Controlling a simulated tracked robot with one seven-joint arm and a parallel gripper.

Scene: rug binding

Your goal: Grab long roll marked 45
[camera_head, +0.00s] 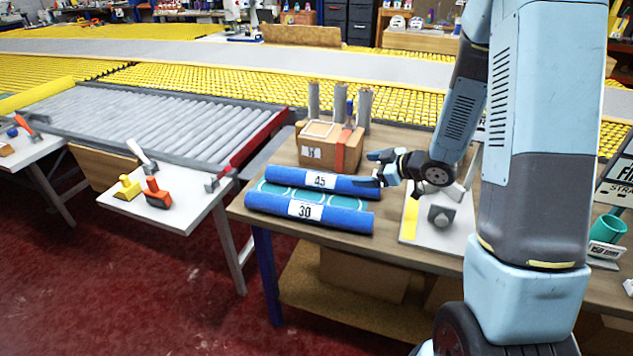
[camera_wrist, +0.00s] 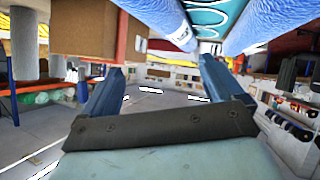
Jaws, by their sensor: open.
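The long blue roll marked 45 (camera_head: 290,177) lies on the wooden table, behind a second blue roll marked 30 (camera_head: 272,204). White number labels show on both. My gripper (camera_head: 374,169) is at the right end of the 45 roll, its fingers spread and empty. In the wrist view my gripper's two blue fingers (camera_wrist: 158,68) are apart with nothing between them. The 45 roll (camera_wrist: 165,20) shows at the top of that view, beyond the fingertips, and the 30 roll (camera_wrist: 258,24) is to its right. I cannot tell whether a finger touches the 45 roll.
A cardboard box (camera_head: 318,150) with a red strap stands just behind the 45 roll, with grey upright rolls behind it. Teal material (camera_head: 310,192) lies between the blue rolls. A white board (camera_head: 437,222) with a grey fixture lies right of them. A white side table (camera_head: 160,205) holds tools.

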